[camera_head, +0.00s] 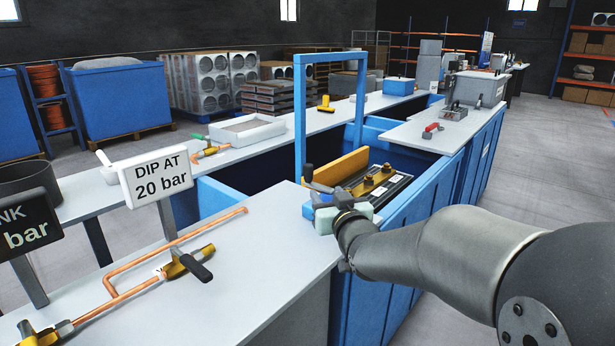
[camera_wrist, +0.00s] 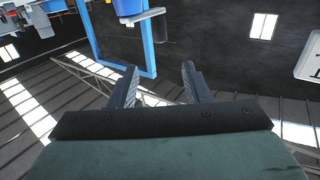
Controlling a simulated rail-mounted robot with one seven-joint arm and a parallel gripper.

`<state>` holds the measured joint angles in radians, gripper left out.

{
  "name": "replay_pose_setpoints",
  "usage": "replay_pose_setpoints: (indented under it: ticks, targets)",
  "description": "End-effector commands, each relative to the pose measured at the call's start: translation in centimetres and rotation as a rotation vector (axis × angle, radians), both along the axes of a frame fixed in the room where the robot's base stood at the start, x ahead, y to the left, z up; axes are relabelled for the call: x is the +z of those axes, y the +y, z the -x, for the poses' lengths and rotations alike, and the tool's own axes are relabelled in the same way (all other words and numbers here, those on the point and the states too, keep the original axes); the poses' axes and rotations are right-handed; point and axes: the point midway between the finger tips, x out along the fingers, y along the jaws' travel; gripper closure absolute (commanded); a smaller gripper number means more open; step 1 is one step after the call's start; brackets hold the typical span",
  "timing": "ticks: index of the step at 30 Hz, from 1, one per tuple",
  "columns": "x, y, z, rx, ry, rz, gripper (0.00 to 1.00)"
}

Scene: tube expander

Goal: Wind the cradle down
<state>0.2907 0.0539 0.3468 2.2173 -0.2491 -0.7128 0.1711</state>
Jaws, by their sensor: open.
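A blue upright frame (camera_head: 300,110) stands over an open blue tank (camera_head: 400,225). What looks like the cradle, a dark bar carrying brass fittings (camera_head: 377,180) beside a yellow plate (camera_head: 343,165), sits at the tank's opening below the frame. My gripper (camera_head: 312,198) is at the near end of this assembly, partly covering it. I cannot tell whether it touches anything there. In the wrist view my gripper (camera_wrist: 157,85) has its two dark fingers apart with nothing between them. Part of a blue frame (camera_wrist: 150,45) shows beyond them. I cannot clearly make out a winding handle.
A grey bench (camera_head: 200,270) at the front holds copper pipe (camera_head: 120,290) with a brass valve (camera_head: 182,262). A "DIP AT 20 bar" sign (camera_head: 157,175) stands at left. A white tray (camera_head: 240,132) lies behind.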

Motion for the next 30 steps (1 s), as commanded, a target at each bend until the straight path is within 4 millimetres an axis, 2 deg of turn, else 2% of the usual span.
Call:
replay_pose_setpoints:
  ticks: [18, 24, 30]
  targets:
    - [-0.1, 2.8, -12.6, -0.001, 0.004, -0.002, 0.56]
    - [0.0, 3.3, -14.9, -0.001, 0.002, -0.001, 0.56]
    - [-0.1, 3.4, -15.7, -0.001, 0.004, 0.0, 0.56]
